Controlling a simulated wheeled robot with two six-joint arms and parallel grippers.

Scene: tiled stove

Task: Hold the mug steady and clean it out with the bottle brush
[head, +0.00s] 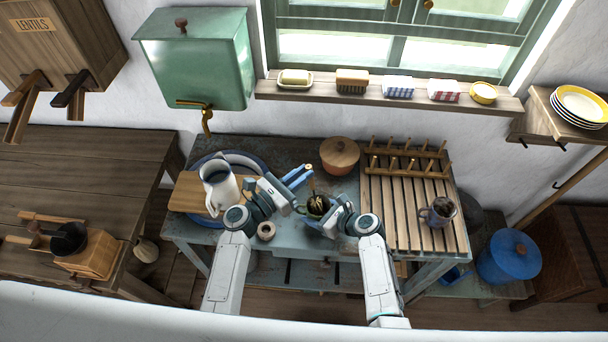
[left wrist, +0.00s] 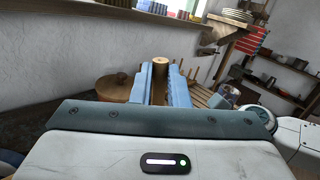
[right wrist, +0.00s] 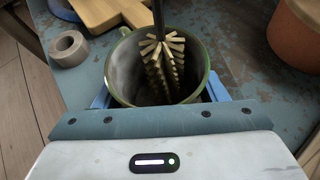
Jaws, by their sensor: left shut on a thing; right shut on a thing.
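The green-rimmed mug (right wrist: 122,72) is upright at the front of the worn blue table, and its inside looks greyish and stained. My right gripper (head: 325,218) is shut on it; the blue fingers show either side of the mug in the right wrist view. The bottle brush (right wrist: 163,65) has pale bristles on a dark stem and points down into the mug, with its upper bristles near rim height. My left gripper (head: 306,178) is shut on its wooden handle (left wrist: 160,70) above the mug. The brush's lower end is hidden inside the mug.
A slatted rack (head: 402,215) with pegs stands right, bearing a grey mug (head: 439,211). A lidded orange pot (head: 339,161) stands behind. A white jug (head: 222,191) and wooden board (head: 187,193) sit left over a basin. A tape-like roll (head: 266,231) lies beside the held mug.

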